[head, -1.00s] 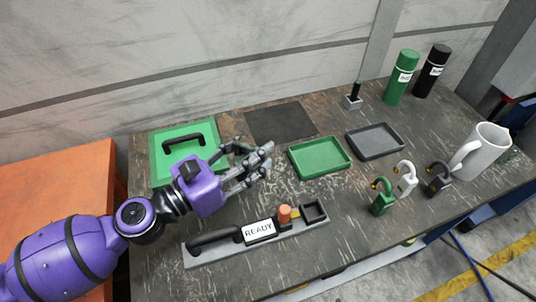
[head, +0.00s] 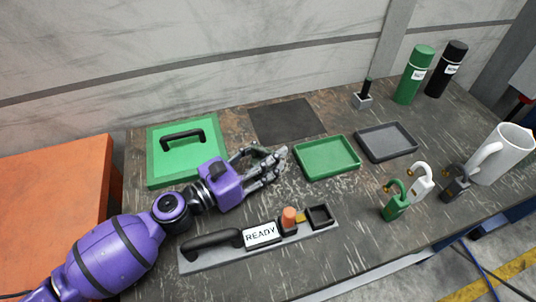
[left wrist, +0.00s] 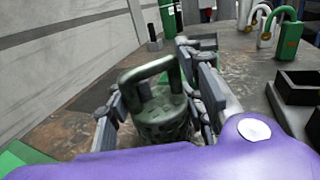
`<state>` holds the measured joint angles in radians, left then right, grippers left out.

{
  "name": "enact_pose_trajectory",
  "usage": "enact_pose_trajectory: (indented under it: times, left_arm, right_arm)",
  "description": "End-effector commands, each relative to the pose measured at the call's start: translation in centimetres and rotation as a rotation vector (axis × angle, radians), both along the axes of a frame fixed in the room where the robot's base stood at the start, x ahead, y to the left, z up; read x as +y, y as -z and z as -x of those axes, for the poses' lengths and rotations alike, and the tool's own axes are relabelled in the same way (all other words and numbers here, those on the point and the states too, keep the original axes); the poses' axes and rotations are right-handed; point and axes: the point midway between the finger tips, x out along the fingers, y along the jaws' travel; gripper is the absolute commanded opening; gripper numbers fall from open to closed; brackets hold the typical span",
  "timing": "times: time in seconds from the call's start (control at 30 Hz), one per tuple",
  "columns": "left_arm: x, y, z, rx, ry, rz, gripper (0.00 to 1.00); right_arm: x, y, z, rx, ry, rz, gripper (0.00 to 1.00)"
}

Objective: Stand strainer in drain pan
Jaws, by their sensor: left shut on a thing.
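My left gripper (head: 272,163) is shut on a dark green, barrel-shaped strainer (left wrist: 163,115) with a thick looped handle on top. In the left wrist view the strainer stands roughly upright between the fingers (left wrist: 160,100). In the head view the fingers and hand hide nearly all of it. The gripper is just left of a shallow green tray (head: 328,157). A similar dark grey tray (head: 386,142) lies to the right of that one. Both trays look empty, and no label shows which is the drain pan. My right gripper is not in view.
A green panel with a black handle (head: 182,134) lies to the left. A grey base with a READY sign (head: 262,235) lies in front. Padlocks (head: 420,182), a white mug (head: 500,155) and bottles (head: 415,75) stand right. A dark mat (head: 288,120) lies flat behind.

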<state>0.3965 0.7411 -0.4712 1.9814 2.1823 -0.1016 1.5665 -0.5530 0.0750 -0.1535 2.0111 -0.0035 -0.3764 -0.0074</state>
Motion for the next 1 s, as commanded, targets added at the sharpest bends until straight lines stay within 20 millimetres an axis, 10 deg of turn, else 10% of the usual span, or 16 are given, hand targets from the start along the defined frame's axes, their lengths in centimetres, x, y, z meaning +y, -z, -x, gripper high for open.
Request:
enact_pose_trajectory:
  times: [0.2,0.23,0.43,1.0]
  left_arm:
    - [0.0,0.3,0.0,0.0,0.0,0.0,0.07]
    - [0.0,0.3,0.0,0.0,0.0,0.0,0.37]
    - [0.0,0.2,0.0,-0.001,0.0,-0.001,0.63]
    - [2.1,0.3,2.0,0.006,-0.001,-0.002,0.63]
  right_arm:
    - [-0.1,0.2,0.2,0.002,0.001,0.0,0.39]
    - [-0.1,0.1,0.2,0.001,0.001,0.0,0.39]
    - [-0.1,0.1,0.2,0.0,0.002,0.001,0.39]
    - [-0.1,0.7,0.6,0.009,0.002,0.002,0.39]
